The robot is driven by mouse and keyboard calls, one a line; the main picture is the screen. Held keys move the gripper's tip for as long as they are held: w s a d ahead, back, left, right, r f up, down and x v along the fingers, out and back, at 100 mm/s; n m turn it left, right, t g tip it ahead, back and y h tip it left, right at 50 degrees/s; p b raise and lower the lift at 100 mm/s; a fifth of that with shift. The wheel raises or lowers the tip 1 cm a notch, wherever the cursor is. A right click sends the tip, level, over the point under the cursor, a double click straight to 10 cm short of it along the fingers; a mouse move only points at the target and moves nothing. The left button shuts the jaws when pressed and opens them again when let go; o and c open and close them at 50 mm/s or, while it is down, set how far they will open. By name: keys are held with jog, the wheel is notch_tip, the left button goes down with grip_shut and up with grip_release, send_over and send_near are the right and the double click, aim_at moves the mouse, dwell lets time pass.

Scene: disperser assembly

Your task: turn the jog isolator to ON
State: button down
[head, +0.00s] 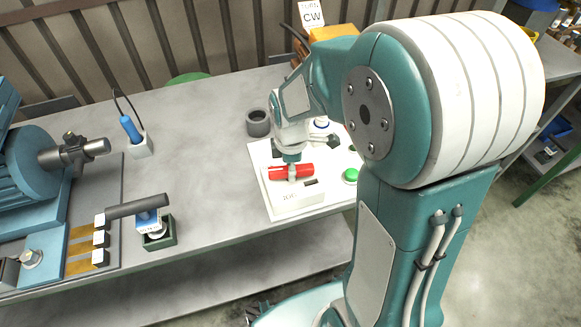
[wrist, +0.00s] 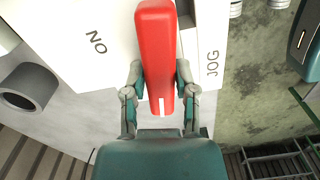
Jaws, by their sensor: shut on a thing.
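The jog isolator's red handle (head: 304,171) lies across the white control box (head: 285,204) on the bench in the head view. In the wrist view the red handle (wrist: 156,45) runs up the picture, with a white mark near its lower end. My gripper (head: 291,166) is over the box, pointing down. In the wrist view its fingers (wrist: 160,76) are on both sides of the handle, shut on it. The mark does not point at the ON lettering.
A green button (head: 351,175) sits on the box's right side. A grey ring (head: 258,122) stands behind the box. A blue tool in a white holder (head: 142,147), a green block (head: 160,237) and a teal motor (head: 28,165) are left. The bench between is clear.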

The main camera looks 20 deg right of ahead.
jog(key=m, duration=0.4)
jog(key=shift+m, duration=0.3)
jog(key=m, duration=0.3)
jog(key=shift+m, duration=0.3)
jog(key=m, duration=0.3)
jog(key=shift+m, duration=2.2)
jog(key=shift+c, duration=2)
grip_release()
jog(key=shift+r, duration=0.1)
